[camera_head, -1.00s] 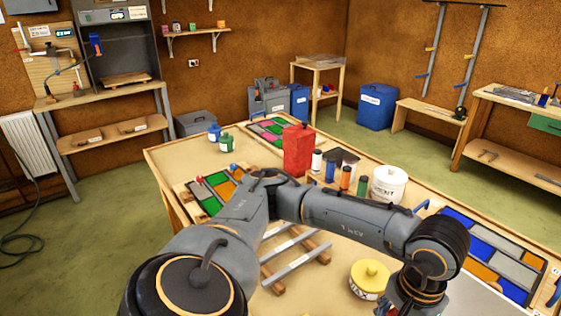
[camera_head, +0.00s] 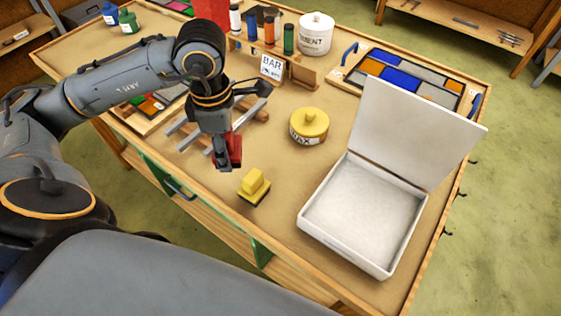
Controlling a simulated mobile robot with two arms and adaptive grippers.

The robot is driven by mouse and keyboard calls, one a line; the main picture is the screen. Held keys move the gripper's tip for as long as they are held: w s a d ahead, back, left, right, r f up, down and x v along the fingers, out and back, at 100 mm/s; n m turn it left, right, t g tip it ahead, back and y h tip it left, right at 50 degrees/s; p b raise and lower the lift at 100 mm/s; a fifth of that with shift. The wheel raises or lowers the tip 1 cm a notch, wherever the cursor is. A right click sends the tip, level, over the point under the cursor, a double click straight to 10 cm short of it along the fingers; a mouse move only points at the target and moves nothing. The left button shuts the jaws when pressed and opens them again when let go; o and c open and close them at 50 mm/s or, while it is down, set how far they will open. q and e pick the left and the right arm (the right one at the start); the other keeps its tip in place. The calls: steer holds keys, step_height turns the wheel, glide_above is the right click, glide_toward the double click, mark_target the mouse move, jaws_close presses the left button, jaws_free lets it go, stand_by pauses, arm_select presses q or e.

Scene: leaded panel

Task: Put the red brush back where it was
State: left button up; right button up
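The red brush (camera_head: 235,146) is a small red block at the end of my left gripper (camera_head: 228,160), partly hidden by the dark fingers. The gripper looks shut on it, pointing down, just above or at the bench top; I cannot tell which. A yellow brush (camera_head: 255,183) with a dark underside lies on the bench just right of and nearer than the gripper. My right gripper is not in view.
An open, empty white box (camera_head: 365,210) stands at the right. A yellow-lidded wax tin (camera_head: 309,127) is behind the yellow brush. Bars lie on a wooden rack (camera_head: 255,113) behind the gripper. Bottles, a cement tub (camera_head: 315,36) and a leaded panel (camera_head: 405,80) are farther back.

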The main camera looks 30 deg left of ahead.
arm_select(q)
steer(key=shift+a+n, duration=0.15)
steer(key=shift+n, duration=0.25)
steer(key=shift+w+f, duration=0.1)
steer(key=shift+w, duration=0.05)
steer(key=w+d+f+p, duration=0.3)
steer(key=w, duration=0.4)
steer(key=p, duration=0.2)
glide_above(280, 160)
steer(key=s, duration=0.1)
steer(key=f, duration=0.5)
steer(key=shift+a+f, duration=0.2)
steer(key=shift+w+d+f, duration=0.15)
steer(key=shift+w+f, duration=0.15)
steer(key=shift+f, duration=0.25)
step_height(280, 160, down, 3)
steer(key=shift+w+p, duration=0.1)
steer(key=shift+p, duration=0.75)
steer(key=shift+f, duration=0.15)
steer(key=shift+f, duration=0.1)
